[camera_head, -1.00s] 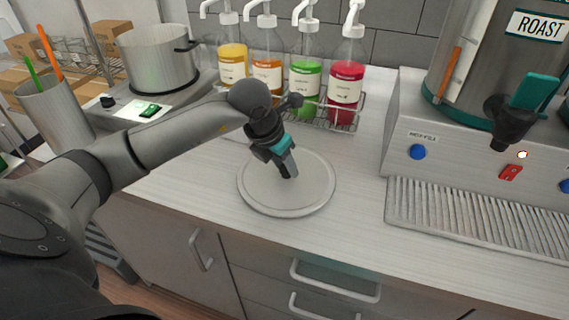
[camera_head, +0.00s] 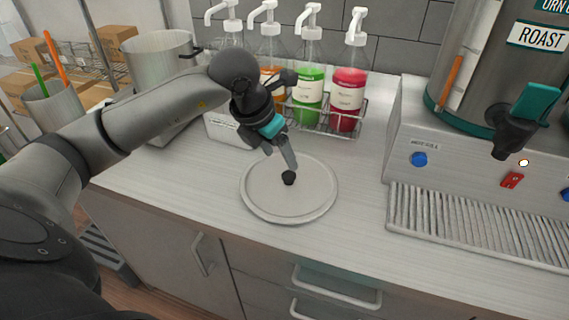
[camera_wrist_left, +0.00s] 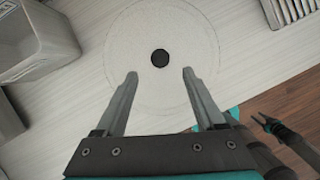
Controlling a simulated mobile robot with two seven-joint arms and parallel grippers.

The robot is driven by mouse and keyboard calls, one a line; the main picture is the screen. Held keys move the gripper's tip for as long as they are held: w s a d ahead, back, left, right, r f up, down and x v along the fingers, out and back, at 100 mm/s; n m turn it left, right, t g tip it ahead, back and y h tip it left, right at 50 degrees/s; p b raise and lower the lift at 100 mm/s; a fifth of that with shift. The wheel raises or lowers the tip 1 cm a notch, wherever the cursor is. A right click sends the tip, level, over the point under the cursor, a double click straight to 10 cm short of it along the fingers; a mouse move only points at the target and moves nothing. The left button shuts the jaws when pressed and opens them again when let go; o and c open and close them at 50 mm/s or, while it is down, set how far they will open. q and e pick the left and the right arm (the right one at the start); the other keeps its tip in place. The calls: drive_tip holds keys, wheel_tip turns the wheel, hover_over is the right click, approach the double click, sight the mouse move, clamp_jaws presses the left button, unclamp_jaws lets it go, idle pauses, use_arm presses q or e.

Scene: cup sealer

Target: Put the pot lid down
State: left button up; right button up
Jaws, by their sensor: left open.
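The pot lid (camera_head: 307,198) is a flat, pale grey disc with a small black knob (camera_head: 289,178). It lies flat on the white countertop, knob up. In the left wrist view the lid (camera_wrist_left: 190,32) shows from above with its black knob (camera_wrist_left: 160,58) between and just beyond my fingertips. My left gripper (camera_head: 280,160) is open and empty, a little above and behind the knob; its two spread fingers show in the left wrist view (camera_wrist_left: 160,74). A dark pronged part, perhaps my right gripper (camera_wrist_left: 265,124), shows at the right of that view; its state is unclear.
A steel pot (camera_head: 158,60) stands at the back left, partly behind my arm. A wire rack (camera_head: 325,120) of pump bottles stands behind the lid. The dispenser (camera_head: 440,150) and its ribbed drip tray (camera_head: 470,225) are to the right. Counter beside the lid is clear.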

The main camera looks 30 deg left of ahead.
use_arm(q)
drive_tip(key=shift+v, duration=2.4)
